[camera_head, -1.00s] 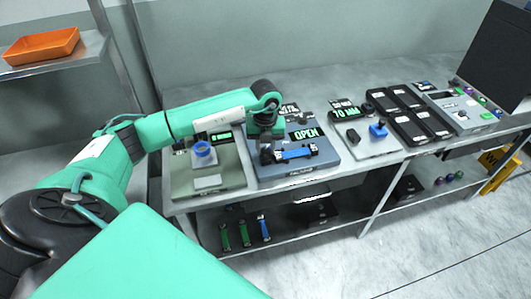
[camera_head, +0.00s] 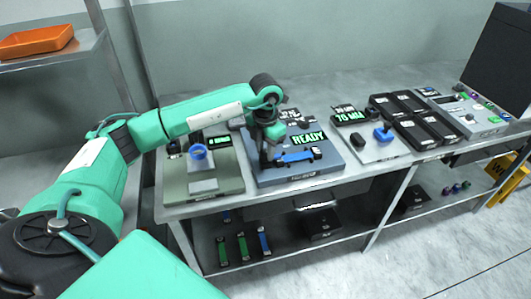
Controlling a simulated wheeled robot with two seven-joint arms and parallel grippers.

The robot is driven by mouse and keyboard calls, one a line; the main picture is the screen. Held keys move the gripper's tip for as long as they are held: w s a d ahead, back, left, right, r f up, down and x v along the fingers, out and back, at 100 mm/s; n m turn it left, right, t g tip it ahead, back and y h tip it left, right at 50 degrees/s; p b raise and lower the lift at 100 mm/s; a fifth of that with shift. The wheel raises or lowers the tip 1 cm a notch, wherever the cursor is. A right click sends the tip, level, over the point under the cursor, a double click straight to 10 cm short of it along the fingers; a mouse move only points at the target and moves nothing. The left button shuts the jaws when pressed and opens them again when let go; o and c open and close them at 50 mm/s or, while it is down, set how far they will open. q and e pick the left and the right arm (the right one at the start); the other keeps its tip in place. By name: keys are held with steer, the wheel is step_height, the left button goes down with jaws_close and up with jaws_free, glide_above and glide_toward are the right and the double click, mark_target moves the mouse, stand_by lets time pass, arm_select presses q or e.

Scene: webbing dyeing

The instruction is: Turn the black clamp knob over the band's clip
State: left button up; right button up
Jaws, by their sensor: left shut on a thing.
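The blue band (camera_head: 296,157) lies across the grey-blue station (camera_head: 325,168) in the middle of the bench, with dark pieces at its ends. My left gripper (camera_head: 266,158) points down at the band's left end and is shut on the black clamp knob there. The gripper mostly hides the knob and the clip beneath, so the knob's angle cannot be told. My right gripper is not in view.
A green-grey station (camera_head: 200,187) with a blue ring (camera_head: 198,152) stands left of the band's station. To the right are a pale station with a blue knob (camera_head: 383,134) and black trays (camera_head: 425,128). Spare bands (camera_head: 243,246) lie on the lower shelf.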

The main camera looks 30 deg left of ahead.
mark_target(265, 152)
arm_select(q)
steer(key=shift+r+m, duration=0.1)
steer(key=shift+m, duration=0.2)
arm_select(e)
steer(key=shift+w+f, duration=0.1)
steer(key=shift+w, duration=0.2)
arm_select(q)
steer(key=o, duration=1)
steer(key=shift+r+b, duration=1.1)
steer(key=shift+r, duration=5.8)
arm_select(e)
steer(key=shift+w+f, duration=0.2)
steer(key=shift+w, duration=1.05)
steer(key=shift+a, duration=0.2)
